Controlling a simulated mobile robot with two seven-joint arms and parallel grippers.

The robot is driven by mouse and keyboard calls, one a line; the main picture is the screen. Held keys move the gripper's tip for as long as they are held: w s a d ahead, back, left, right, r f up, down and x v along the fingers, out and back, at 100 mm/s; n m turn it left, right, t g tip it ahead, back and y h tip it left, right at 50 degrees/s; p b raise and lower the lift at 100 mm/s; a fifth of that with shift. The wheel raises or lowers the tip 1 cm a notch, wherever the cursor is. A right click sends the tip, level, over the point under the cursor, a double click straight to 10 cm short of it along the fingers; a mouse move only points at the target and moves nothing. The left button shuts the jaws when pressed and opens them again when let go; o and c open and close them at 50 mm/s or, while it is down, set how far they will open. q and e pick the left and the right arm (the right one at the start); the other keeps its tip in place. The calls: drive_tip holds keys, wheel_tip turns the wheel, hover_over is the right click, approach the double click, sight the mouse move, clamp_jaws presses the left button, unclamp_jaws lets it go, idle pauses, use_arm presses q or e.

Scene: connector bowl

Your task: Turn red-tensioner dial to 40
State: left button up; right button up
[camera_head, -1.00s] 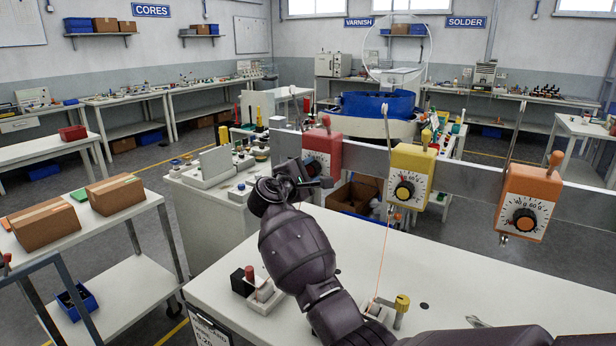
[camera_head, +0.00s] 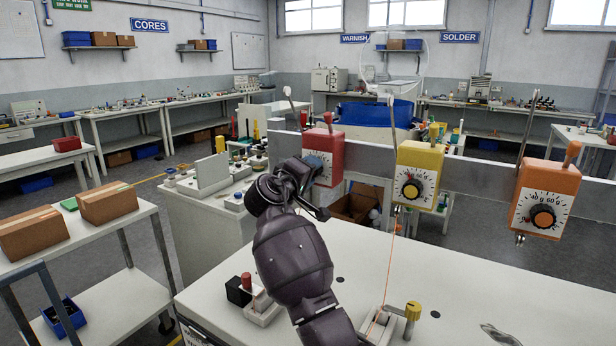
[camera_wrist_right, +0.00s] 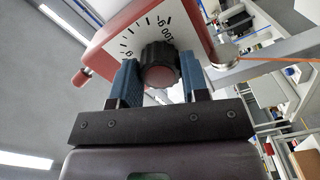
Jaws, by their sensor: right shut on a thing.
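The red tensioner (camera_head: 331,148) hangs on the grey rail (camera_head: 370,157), left of the yellow one. In the head view my right gripper (camera_head: 314,166) is at its front face and hides most of its dial. In the right wrist view the blue fingers (camera_wrist_right: 160,80) are on either side of the black dial knob (camera_wrist_right: 160,66) and shut on it. The white scale (camera_wrist_right: 146,40) shows behind the knob, with "100" and "g" readable. The pointer and the set value cannot be read. My left gripper is not in view.
The yellow tensioner (camera_head: 418,174) and the orange tensioner (camera_head: 544,200) hang farther right on the rail. An orange thread (camera_head: 388,270) runs from the yellow one to the white bench (camera_head: 470,290). A cart with cardboard boxes (camera_head: 107,202) stands at the left.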

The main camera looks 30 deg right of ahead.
drive_tip(key=shift+f+m, duration=0.2)
drive_tip(key=shift+m, duration=0.3)
drive_tip(key=shift+r, duration=0.1)
drive_tip(key=o, duration=0.9)
drive_tip(key=shift+r, duration=0.1)
drive_tip(key=shift+a, duration=0.1)
drive_tip(key=v, duration=1)
drive_tip(key=shift+s+a, duration=0.25)
drive_tip(key=shift+a, duration=0.05)
drive_tip(key=shift+a, duration=0.1)
